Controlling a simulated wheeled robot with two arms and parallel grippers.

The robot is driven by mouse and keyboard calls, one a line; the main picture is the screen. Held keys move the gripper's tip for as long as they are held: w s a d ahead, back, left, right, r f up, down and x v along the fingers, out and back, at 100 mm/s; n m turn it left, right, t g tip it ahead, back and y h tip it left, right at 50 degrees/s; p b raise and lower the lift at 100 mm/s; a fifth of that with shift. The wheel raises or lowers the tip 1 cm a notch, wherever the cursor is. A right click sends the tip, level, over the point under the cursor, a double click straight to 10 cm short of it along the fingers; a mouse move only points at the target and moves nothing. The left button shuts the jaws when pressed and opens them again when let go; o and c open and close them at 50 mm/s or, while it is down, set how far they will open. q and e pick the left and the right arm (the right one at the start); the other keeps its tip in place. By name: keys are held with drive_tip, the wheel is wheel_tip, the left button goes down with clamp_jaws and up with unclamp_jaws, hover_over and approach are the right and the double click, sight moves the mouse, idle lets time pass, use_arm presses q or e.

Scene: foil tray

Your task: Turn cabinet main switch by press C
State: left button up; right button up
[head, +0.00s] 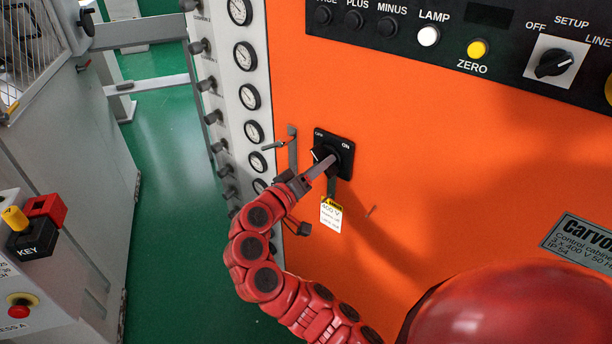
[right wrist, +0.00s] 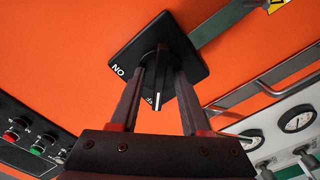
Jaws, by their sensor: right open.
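The main switch (head: 345,165) is a black square plate marked OFF and ON, with a black knob, on the orange cabinet front (head: 420,190). In the right wrist view its plate (right wrist: 185,50) is close ahead. The knob's white line (right wrist: 157,100) points towards the OFF label, which is partly hidden. My right gripper (head: 326,165) reaches the switch from the lower left. In the right wrist view its open fingers (right wrist: 160,85) stand on either side of the knob; I cannot tell whether they touch it. My left gripper is not in view.
A yellow-topped 400 V tag (head: 331,214) hangs below the switch. A lever handle (head: 291,140) sits left of it, beside a column of gauges (head: 249,97). Above is a black panel with a ZERO button (head: 477,48) and selector (head: 555,64). A key box (head: 32,238) stands far left.

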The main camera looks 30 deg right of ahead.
drive_tip(key=b+v, duration=0.1)
drive_tip(key=v, duration=1.6)
